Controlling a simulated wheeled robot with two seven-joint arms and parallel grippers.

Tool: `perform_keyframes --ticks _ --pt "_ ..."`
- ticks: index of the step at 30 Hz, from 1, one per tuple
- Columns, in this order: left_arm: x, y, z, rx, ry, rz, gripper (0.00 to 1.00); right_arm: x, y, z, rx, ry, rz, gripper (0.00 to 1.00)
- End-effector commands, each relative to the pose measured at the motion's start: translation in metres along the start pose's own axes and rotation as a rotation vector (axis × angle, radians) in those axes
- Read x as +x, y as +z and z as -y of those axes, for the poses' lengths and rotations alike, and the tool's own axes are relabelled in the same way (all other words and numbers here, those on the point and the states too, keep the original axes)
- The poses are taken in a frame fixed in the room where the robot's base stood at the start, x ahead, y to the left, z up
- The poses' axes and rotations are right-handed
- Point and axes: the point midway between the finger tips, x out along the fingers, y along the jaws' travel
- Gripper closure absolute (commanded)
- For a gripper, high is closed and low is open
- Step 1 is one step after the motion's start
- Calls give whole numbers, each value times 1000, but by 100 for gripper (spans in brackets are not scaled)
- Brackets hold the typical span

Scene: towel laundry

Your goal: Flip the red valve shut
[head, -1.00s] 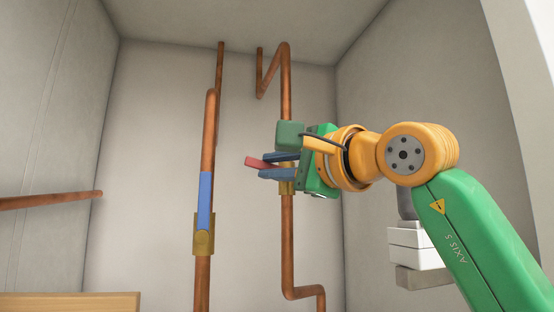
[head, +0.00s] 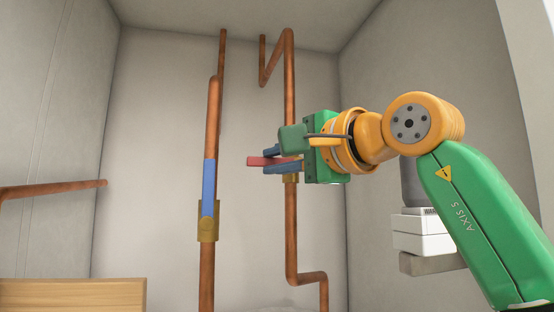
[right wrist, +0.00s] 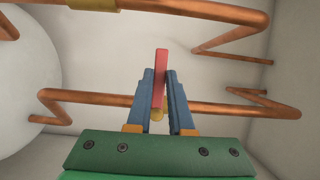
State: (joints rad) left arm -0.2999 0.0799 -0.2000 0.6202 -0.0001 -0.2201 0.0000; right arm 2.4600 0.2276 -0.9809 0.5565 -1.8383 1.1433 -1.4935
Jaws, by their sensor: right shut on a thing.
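The red valve handle (head: 256,161) sticks out to the left of the right-hand copper pipe (head: 290,230) and lies about level, across the pipe. Its brass body (head: 291,178) is mostly hidden behind my gripper. My right gripper (head: 270,160) is shut on the red handle, with one blue finger above it and one below. In the right wrist view the red handle (right wrist: 161,70) stands between the two blue fingers (right wrist: 160,90), its tip reaching past them. My left gripper is not in view.
A blue valve handle (head: 209,186) lies along the left copper pipe (head: 207,275), above its brass body (head: 208,222). Another pipe (head: 50,189) comes in from the left wall. A wooden edge (head: 70,295) is at bottom left. A white box (head: 422,240) is behind my right arm.

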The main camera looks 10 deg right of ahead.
Motion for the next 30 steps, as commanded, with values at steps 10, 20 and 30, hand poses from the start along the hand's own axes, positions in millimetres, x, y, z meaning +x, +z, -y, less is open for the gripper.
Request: perform_keyframes --ticks 10,20,30 --pt "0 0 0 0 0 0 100 0 0 -1 0 2 -1 50" --pt "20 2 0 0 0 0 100 -35 -1 -4 0 -4 -2 50" --pt "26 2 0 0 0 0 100 -71 0 -1 0 2 -1 50"
